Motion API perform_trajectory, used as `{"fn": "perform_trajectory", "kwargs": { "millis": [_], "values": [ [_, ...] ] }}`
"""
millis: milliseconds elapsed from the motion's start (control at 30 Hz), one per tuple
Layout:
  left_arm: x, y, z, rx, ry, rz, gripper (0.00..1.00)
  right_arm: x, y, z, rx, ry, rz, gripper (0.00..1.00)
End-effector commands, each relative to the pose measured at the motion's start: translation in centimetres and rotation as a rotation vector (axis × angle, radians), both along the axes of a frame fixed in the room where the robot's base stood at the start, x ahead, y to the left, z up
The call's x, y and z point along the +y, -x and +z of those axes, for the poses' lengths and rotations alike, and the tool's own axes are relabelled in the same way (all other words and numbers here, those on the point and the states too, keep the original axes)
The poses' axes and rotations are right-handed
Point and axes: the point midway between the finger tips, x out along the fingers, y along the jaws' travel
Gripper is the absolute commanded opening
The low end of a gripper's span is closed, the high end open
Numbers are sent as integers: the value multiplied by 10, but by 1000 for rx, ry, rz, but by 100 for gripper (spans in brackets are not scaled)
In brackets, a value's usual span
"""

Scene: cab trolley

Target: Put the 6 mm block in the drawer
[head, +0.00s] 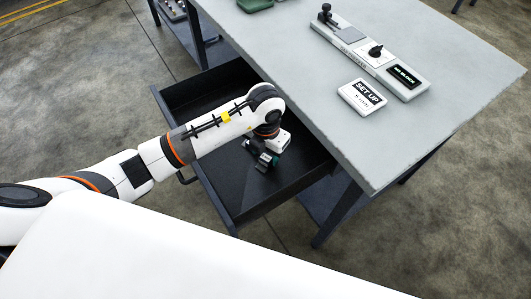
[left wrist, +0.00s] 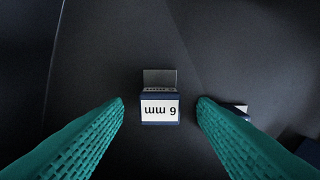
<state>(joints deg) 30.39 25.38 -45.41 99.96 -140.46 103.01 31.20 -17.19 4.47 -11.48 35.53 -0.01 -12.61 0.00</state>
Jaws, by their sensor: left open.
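The 6 mm block (left wrist: 160,108) shows in the left wrist view with a white label, its text upside down, a blue edge and a grey part above. It rests on a dark surface, between and just beyond my open left fingertips (left wrist: 160,101), with a gap on each side. In the head view my left gripper (head: 262,158) reaches down inside the open black drawer (head: 290,175) under the table. The block cannot be made out there. My right gripper is out of view.
Another small white-and-blue piece (left wrist: 241,109) lies partly behind the right-hand finger. The grey table (head: 440,120) overhangs the drawer and carries a white SET UP sign (head: 361,97) and a long device with a lit display (head: 404,76). The drawer walls surround the gripper.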

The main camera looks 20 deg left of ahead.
Motion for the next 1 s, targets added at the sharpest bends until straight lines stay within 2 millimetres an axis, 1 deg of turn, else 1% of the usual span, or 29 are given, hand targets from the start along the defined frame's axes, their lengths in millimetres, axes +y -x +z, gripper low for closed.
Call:
{"fn": "perform_trajectory", "kwargs": {
  "millis": [33,300,400,500,667,1000],
  "values": [
    [0,-1,10,-6,0,-2,52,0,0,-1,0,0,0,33],
    [0,-1,69,-7,-1,-2,52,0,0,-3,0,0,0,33],
    [0,-1,86,-5,-1,-3,52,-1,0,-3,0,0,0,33],
    [0,-1,99,-3,-1,-2,52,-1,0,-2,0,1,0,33],
    [0,0,108,-1,-1,-1,52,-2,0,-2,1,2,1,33],
    [0,0,108,0,-1,-1,52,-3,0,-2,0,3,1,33]
  ]
}}
